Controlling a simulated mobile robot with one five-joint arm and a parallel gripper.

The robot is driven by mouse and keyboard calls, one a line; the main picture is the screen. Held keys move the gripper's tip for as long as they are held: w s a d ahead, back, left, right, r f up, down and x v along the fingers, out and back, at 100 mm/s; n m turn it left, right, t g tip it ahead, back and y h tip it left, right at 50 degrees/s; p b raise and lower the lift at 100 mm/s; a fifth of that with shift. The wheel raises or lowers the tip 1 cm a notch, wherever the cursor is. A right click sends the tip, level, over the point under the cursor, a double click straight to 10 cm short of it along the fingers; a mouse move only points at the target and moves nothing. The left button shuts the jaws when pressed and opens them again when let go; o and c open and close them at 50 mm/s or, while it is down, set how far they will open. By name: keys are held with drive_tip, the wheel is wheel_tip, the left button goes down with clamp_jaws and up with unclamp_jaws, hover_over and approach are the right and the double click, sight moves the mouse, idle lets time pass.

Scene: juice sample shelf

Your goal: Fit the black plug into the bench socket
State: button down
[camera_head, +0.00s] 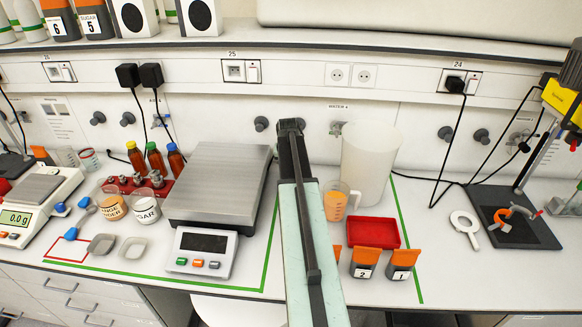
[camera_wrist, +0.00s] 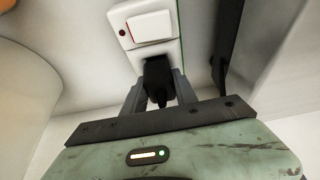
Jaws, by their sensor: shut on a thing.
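In the wrist view my gripper (camera_wrist: 158,90) is shut on the black plug (camera_wrist: 158,78), with one finger on each side of it. The plug is in front of the lower part of a white socket panel (camera_wrist: 150,25) with a rocker switch and a small red light. The plug hides the socket face, so I cannot tell whether it is seated or only close to it. In the head view my arm reaches up the middle and its dark end (camera_head: 291,127) is near the back of the bench. The held plug and that panel are hidden there.
A silver scale (camera_head: 218,185) stands left of my arm. A tall translucent beaker (camera_head: 371,150), an orange-filled jug (camera_head: 336,200) and a red tray (camera_head: 373,233) stand close on the right. Other black plugs (camera_head: 127,75) sit in the wall strip.

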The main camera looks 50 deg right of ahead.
drive_tip(key=shift+f, duration=0.25)
drive_tip(key=shift+r, duration=0.1)
drive_tip(key=c, duration=0.9)
unclamp_jaws()
drive_tip(key=p+v, duration=0.7)
drive_tip(key=shift+r, duration=0.4)
